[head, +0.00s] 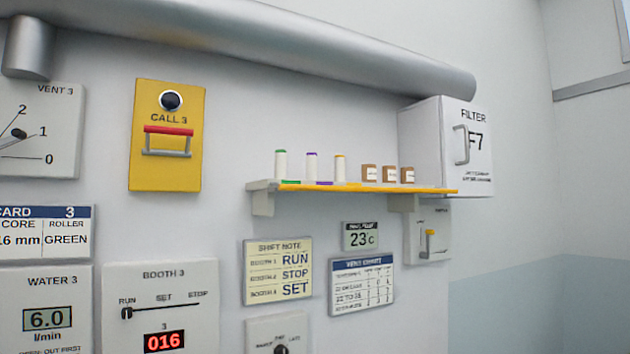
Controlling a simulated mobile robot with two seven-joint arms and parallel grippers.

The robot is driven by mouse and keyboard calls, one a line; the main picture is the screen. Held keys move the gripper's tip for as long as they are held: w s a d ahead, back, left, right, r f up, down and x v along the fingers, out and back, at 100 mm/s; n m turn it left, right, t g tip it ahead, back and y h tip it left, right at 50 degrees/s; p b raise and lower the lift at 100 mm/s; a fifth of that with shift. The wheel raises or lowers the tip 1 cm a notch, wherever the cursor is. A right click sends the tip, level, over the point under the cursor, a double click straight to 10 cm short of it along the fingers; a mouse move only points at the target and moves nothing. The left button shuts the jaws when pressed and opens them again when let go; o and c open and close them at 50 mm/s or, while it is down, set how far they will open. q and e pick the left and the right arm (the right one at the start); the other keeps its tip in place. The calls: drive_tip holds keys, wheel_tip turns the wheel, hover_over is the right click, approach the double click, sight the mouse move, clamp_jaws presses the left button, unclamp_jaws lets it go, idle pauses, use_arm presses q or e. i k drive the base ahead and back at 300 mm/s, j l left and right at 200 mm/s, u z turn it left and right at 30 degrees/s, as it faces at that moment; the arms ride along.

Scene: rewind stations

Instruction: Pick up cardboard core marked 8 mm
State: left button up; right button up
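Several small brown cardboard cores stand in a row on the right half of a wall shelf (448,191) with a yellow front edge. There is a left core (369,173), a middle core (390,175) and a right core (407,175). Each carries a small white label, too small to read, so I cannot tell which is marked 8 mm. Neither of my grippers is in view.
White rollers with green (280,166), purple (311,168) and yellow (340,169) ends stand left on the shelf. A filter box (420,140) adjoins its right end. A large pipe (300,40) runs above. A card reads 16 mm, GREEN (45,232).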

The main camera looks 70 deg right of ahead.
sight(388, 172)
drive_tip(key=z, duration=0.35)
drive_tip(key=l+z, duration=0.15)
drive_tip(key=z, duration=0.25)
drive_tip(key=l+z, duration=0.1)
drive_tip(key=z, duration=0.25)
drive_tip(key=l+z, duration=0.7)
drive_tip(key=l, duration=0.55)
drive_tip(key=i+l+z, duration=0.1)
drive_tip(key=l, duration=0.3)
drive_tip(key=i+l, duration=0.1)
drive_tip(key=l, duration=0.25)
drive_tip(key=z, duration=0.05)
